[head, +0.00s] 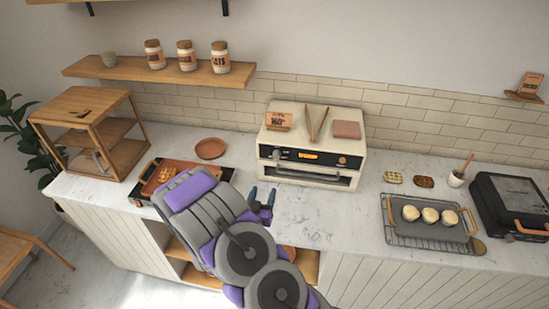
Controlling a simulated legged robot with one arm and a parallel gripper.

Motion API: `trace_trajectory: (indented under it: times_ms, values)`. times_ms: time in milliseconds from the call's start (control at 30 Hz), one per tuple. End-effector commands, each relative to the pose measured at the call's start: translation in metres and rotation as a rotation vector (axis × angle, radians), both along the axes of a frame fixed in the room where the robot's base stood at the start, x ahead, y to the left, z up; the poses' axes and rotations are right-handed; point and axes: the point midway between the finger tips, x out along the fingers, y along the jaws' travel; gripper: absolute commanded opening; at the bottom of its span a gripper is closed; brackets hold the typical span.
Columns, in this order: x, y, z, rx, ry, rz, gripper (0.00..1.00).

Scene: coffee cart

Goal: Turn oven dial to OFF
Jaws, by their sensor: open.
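The cream oven (311,140) stands on the counter against the tiled wall. Its dark front panel (322,158) carries a lit orange display (307,156), with a small round dial (342,160) at the right and a knob-like shape (276,154) at the left. The dial markings are too small to read. My gripper (264,203) has blue fingers that are open and empty. It is over the counter, in front of and below the oven's left side in the picture, apart from the panel.
A card, tongs and a folded cloth lie on the oven (285,114). A tray with buns (430,214) and a black grill (515,205) stand right. A wooden rack (88,133) and a board (150,195) are left. The marble counter (330,215) is clear before the oven.

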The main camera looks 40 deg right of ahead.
Motion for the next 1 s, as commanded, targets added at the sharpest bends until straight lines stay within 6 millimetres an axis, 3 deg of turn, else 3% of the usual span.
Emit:
trace_trajectory:
  times_ms: [833, 1000]
  values:
    - [0.036, -0.048, 0.000, -0.018, -0.010, 0.001, 0.58]
    - [0.052, -0.070, 0.002, -0.021, -0.005, 0.000, 0.58]
